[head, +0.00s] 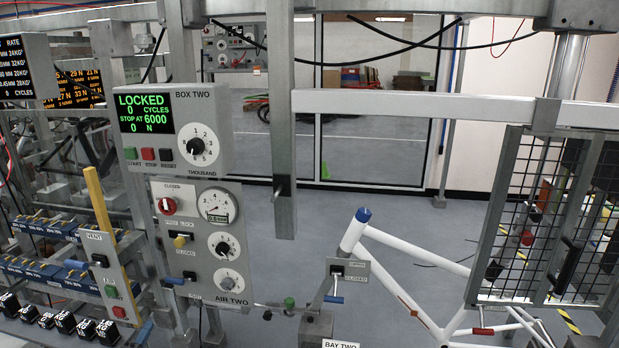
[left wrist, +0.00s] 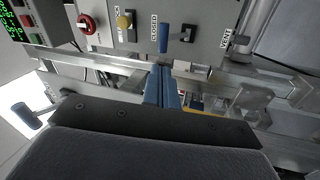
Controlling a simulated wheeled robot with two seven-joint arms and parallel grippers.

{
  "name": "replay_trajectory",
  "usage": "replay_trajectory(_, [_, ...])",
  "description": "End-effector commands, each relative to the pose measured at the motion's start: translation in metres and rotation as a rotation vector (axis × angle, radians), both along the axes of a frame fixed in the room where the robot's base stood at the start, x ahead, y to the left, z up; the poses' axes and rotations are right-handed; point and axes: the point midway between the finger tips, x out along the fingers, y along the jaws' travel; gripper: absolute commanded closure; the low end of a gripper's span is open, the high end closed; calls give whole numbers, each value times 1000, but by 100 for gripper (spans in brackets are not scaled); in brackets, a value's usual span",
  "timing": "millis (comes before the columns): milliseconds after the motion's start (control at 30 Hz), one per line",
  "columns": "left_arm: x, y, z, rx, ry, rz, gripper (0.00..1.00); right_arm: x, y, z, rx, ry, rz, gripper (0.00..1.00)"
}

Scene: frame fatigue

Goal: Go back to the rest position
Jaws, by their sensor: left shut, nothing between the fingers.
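My left gripper (left wrist: 162,72) shows in the left wrist view with its two blue fingers together and nothing between them. In the head view only a small part of it seems to show, low at the left (head: 145,329), below the grey control panel. The fingers point toward the panel (left wrist: 125,40), which carries a red knob (left wrist: 87,24), a yellow lever (left wrist: 124,21) and a blue-handled lever (left wrist: 164,38). The fingertips look apart from the blue lever. My right gripper is not in view.
The AIR TWO panel (head: 205,262) and the BOX TWO unit (head: 215,115) stand at the left. A yellow post (head: 101,205) and blue blocks (head: 30,270) are beside them. A white bicycle frame (head: 400,245) and a mesh guard (head: 535,205) are at the right. Floor (head: 300,200) shows behind.

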Motion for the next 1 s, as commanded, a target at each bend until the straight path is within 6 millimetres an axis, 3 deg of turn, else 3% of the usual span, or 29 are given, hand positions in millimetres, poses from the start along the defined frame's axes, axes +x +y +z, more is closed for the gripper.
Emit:
replay_trajectory(267, [7,13,-51,522,229,142,100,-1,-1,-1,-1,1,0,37])
replay_trajectory(467, [0,24,-115,946,464,147,100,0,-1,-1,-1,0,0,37])
replay_trajectory(567, [-12,20,-157,1153,595,100,100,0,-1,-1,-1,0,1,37])
replay_trajectory(800, [-78,-19,-279,1551,888,-167,100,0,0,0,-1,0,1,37])
replay_trajectory(1000, [-152,-73,-364,1695,1041,-425,100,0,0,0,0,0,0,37])
